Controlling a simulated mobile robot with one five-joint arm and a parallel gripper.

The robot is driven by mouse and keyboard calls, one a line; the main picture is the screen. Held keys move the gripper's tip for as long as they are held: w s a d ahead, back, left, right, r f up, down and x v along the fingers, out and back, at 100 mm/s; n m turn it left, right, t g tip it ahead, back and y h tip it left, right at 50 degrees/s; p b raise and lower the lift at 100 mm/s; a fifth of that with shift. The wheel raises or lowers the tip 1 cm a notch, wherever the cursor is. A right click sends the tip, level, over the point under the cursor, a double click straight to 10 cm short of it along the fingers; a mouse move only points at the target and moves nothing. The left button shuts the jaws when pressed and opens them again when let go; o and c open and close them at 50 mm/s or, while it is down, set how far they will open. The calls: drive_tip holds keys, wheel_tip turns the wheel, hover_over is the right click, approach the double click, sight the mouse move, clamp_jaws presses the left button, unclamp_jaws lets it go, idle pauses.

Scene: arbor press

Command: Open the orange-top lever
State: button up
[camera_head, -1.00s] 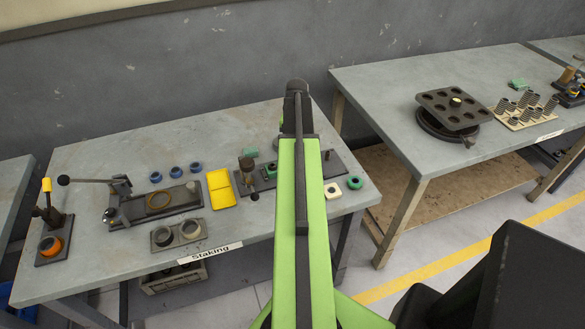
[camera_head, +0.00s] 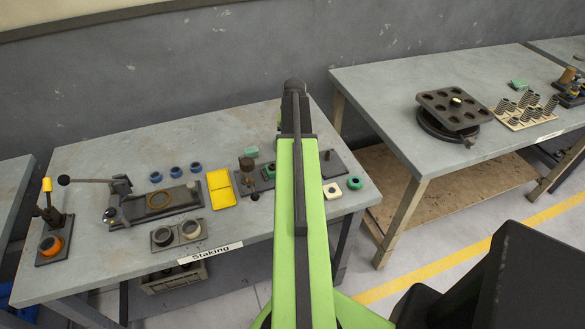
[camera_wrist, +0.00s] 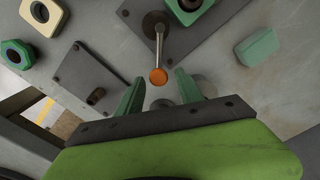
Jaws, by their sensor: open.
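The orange-top lever (camera_wrist: 159,54) shows in the wrist view as a thin metal rod with an orange ball (camera_wrist: 158,76) at its end, rising from a dark round base (camera_wrist: 157,23). My gripper (camera_wrist: 160,79) is open, with one green finger on each side of the ball and clear space to both. The ball appears between the fingertips; how far it is from them in depth I cannot tell. In the head view my own arm hides the gripper and this lever.
On the staking table (camera_head: 100,160), a yellow-handled lever (camera_head: 47,186) stands far left, and a yellow tray (camera_head: 221,189) lies left of my arm. In the wrist view, a dark plate with a short post (camera_wrist: 90,75) lies left and a green block (camera_wrist: 258,47) right.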

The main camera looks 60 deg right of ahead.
wheel_tip(320, 180, up, 7)
drive_tip(key=p, duration=0.7)
drive_tip(key=shift+r, duration=0.1)
